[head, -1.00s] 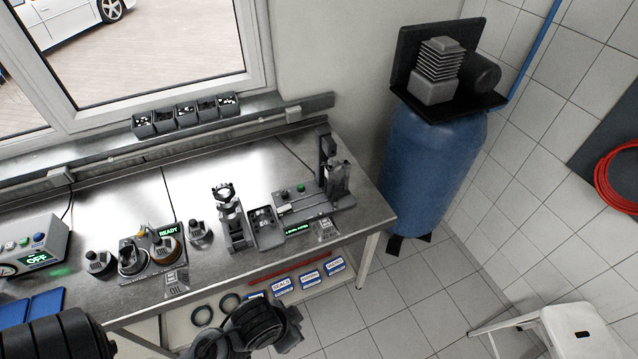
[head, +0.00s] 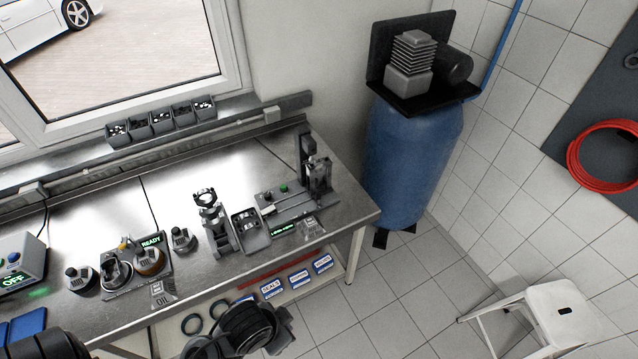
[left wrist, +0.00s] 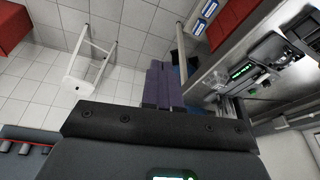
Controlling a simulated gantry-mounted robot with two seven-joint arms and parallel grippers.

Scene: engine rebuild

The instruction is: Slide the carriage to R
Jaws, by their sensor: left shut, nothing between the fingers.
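A fixture with a flat rail base (head: 292,207) stands near the right end of the bench. It has a green button, a lit green display at its front and a dark upright unit (head: 319,176) at its right end. I cannot tell which part is the carriage, and no R mark is readable. In the left wrist view the fixture (left wrist: 278,52) is at upper right, with its display lit. My left gripper (left wrist: 165,70) is shut and empty, apart from the fixture, in front of the bench. Its fingers do not show clearly in the head view.
A metal bench (head: 190,215) holds a grey clamp stand (head: 213,225), a tray (head: 250,230) and several dark parts at left. A shelf (head: 300,282) with boxes is below. A blue tank (head: 410,165) stands right of the bench; a white stool (head: 560,320) is on the floor.

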